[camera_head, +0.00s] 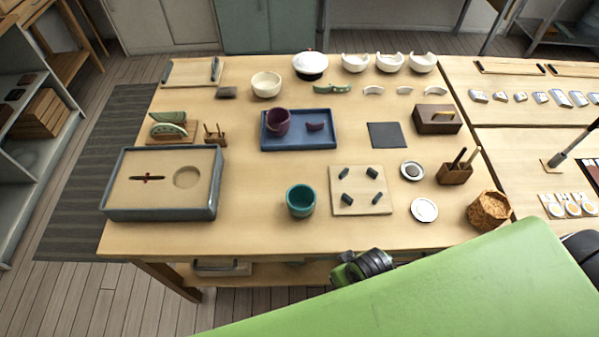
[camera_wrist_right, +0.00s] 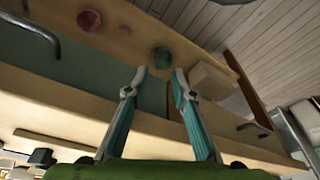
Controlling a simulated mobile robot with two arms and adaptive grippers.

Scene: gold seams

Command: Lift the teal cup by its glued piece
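The teal cup (camera_head: 300,201) stands upright near the front edge of the worktable (camera_head: 255,225) in the head view. A round teal-green shape, likely this cup (camera_wrist_right: 162,57), shows beyond the fingertips in the right wrist view. I cannot make out a glued piece or seam on it. My right gripper (camera_wrist_right: 159,75) is open, with nothing between its fingers. In the head view my green right arm covers the lower right, and its dark end is by the table's front edge, right of the cup and apart from it. My left gripper is not in view.
A blue tray (camera_head: 270,144) with a plum cup (camera_head: 278,121) and a shard lies behind. A pale board (camera_head: 345,206) with small dark blocks is right of the teal cup. A large grey-rimmed tray (camera_head: 115,205) stands left. Bare tabletop lies between that tray and the cup.

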